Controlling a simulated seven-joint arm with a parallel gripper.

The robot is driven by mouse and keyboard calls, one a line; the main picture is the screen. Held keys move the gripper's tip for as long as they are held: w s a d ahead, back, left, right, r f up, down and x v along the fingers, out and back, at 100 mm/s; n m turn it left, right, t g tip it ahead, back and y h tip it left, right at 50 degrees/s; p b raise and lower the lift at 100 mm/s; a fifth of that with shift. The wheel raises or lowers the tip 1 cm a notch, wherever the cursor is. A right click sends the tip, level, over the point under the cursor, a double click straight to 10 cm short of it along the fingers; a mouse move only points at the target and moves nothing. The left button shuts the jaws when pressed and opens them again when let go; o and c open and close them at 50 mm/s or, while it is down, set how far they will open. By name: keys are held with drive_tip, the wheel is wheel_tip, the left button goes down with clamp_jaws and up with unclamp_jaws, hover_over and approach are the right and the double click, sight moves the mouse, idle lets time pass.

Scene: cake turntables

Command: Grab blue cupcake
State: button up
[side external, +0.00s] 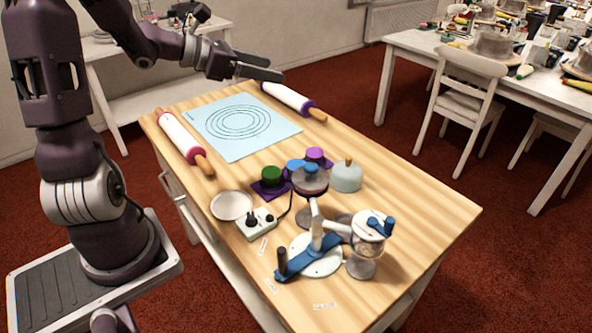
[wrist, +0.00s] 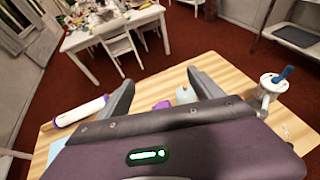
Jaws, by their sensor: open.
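A blue cupcake (side external: 294,166) sits mid-table in the side external view, between a green cupcake (side external: 271,174) and a purple cupcake (side external: 315,155). My gripper (side external: 276,71) is open and empty, high above the far part of the table, well away from the cupcakes. In the wrist view its two fingers (wrist: 164,88) are spread. A purple patch (wrist: 162,105) shows between them there; I cannot make out the blue cupcake in that view.
A pale cloche (side external: 347,177) stands right of the cupcakes. A white plate (side external: 231,206), a control box with a cable (side external: 257,222) and a blue-and-white stand (side external: 315,256) are nearer. A light blue mat (side external: 215,121) lies flat between two rolling pins (side external: 182,135) (side external: 289,97). The table's right side is clear.

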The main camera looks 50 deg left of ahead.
approach(290, 166)
drive_tip(key=w+d, duration=0.2)
drive_tip(key=shift+w, duration=0.4)
drive_tip(key=x, duration=0.5)
drive_tip(key=a+f+x, duration=0.1)
drive_tip(key=x, duration=0.1)
drive_tip(key=shift+f, duration=0.15)
drive_tip(key=c, duration=1.4)
